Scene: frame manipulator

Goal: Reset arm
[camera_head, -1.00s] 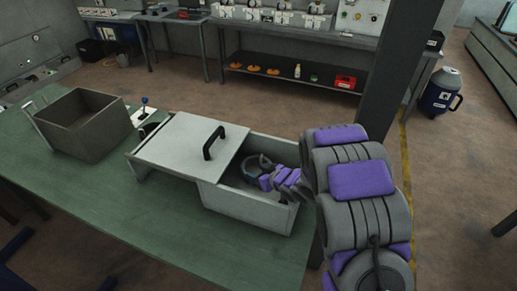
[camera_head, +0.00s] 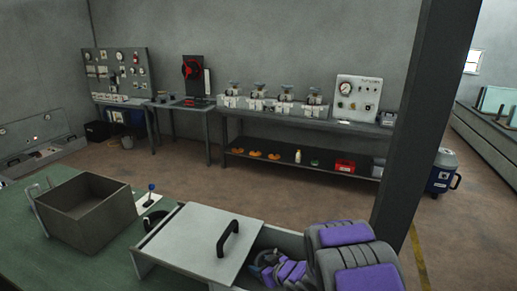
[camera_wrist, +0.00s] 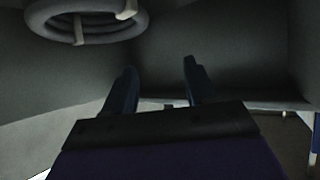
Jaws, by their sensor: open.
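My arm reaches in from the right in the head view, and its end goes down into the open part of a light grey box (camera_head: 178,262) with a partly slid lid (camera_head: 205,240). My gripper (camera_wrist: 160,78) shows in the wrist view with its two dark fingers apart and nothing between them. It is inside the box, between dark grey walls. A grey ring-shaped thing (camera_wrist: 88,32) lies at the upper left of the wrist view, apart from the fingers. The fingertips are largely hidden in the head view.
The lid has a black handle (camera_head: 228,239). An open brown-grey bin (camera_head: 88,228) and a blue-knobbed joystick (camera_head: 151,190) are on the green table (camera_head: 105,268). A dark post (camera_head: 424,120) stands close beyond my arm. Benches with equipment line the back wall, with open floor before them.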

